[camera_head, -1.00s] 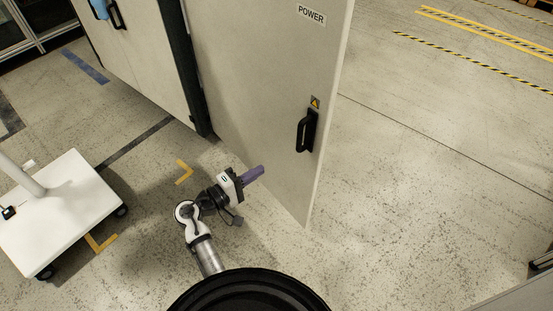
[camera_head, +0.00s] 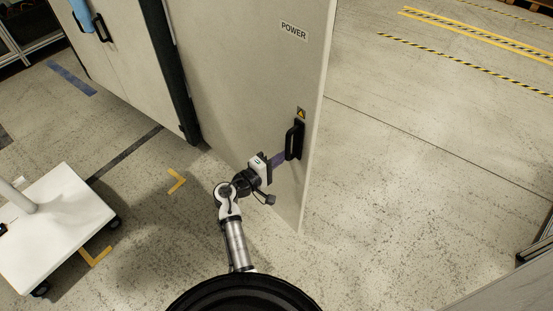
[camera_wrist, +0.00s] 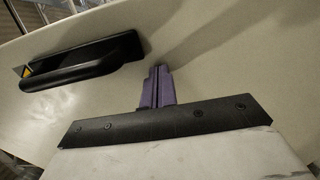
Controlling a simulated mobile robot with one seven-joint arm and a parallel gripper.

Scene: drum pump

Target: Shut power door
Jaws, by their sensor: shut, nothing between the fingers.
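The power door (camera_head: 255,85) is a large pale panel with a "POWER" label (camera_head: 294,30) near its top. It stands swung open from the cabinet, with its free edge at the right. A black handle (camera_head: 293,141) is mounted near that edge below a small yellow warning sticker. My gripper (camera_head: 278,160) has purple fingers, pressed together and empty, just left of the handle at the door face. In the wrist view the fingers (camera_wrist: 158,88) point at the door panel, with the handle (camera_wrist: 82,62) to their upper left, apart from them. Whether the tips touch the panel I cannot tell.
A white wheeled cart (camera_head: 60,235) is at the lower left. The floor right of the door is open, with yellow-black striped lines.

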